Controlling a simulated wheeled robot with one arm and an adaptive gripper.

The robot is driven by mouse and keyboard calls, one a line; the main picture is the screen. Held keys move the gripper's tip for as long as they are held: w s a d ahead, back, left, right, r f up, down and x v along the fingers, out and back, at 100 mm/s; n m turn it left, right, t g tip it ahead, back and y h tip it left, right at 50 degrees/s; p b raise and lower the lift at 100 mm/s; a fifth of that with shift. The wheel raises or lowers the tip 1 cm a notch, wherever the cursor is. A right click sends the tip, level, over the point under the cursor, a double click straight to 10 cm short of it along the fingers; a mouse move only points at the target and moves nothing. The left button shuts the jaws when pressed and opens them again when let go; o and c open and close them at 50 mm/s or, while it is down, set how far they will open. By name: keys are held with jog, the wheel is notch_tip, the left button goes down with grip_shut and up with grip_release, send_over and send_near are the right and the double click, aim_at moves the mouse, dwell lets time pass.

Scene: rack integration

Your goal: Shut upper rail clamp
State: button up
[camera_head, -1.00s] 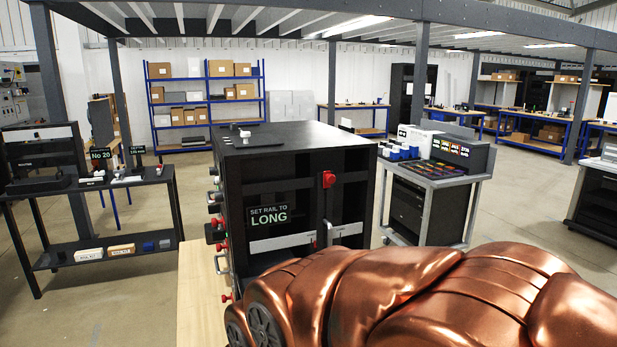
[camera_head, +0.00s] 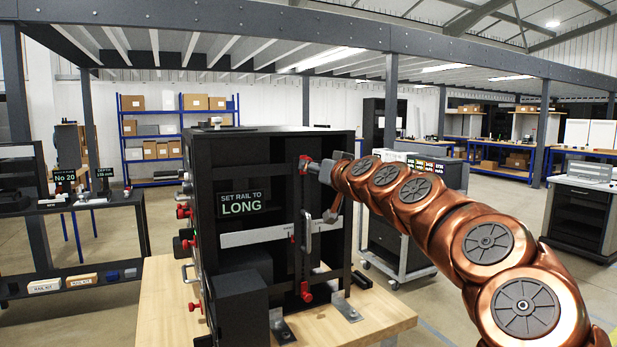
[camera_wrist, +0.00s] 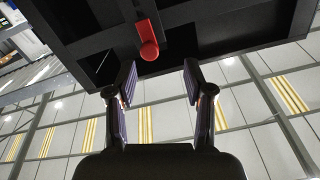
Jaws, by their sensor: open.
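The upper rail clamp (camera_head: 303,165) is a small red part at the upper front of the black rack (camera_head: 232,172). In the wrist view the red clamp (camera_wrist: 149,48) with its rounded end lies ahead of the fingertips, slightly left of the middle of the gap. My gripper (camera_head: 313,168) is right beside the clamp in the head view, reaching in from the right. In the wrist view my gripper (camera_wrist: 158,68) is open with nothing between its fingers. Contact with the clamp cannot be told. A lower red clamp (camera_head: 306,292) sits near the rack's bottom.
A silver rail (camera_head: 262,236) crosses the rack front, with an upright handle (camera_head: 308,234) beside it. A sign (camera_head: 242,202) reads "SET RAIL TO LONG". Metal brackets (camera_head: 343,308) stand on the wooden bench (camera_head: 375,318). A grey cart (camera_head: 395,262) stands behind my arm.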

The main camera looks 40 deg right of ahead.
jog(key=shift+s+d+p+x, duration=0.1)
jog(key=shift+d+p+x, duration=0.2)
jog(key=shift+x, duration=1)
jog(key=shift+s+d+p+x, duration=0.1)
jog(key=shift+d+p+x, duration=0.2)
jog(key=shift+x, duration=0.95)
jog(key=shift+s+d+p+x, duration=0.15)
jog(key=shift+p+x, duration=0.25)
jog(key=shift+x, duration=0.9)
jog(key=shift+w+r, duration=0.1)
jog(key=shift+r, duration=0.05)
jog(key=shift+c, duration=0.4)
grip_shut()
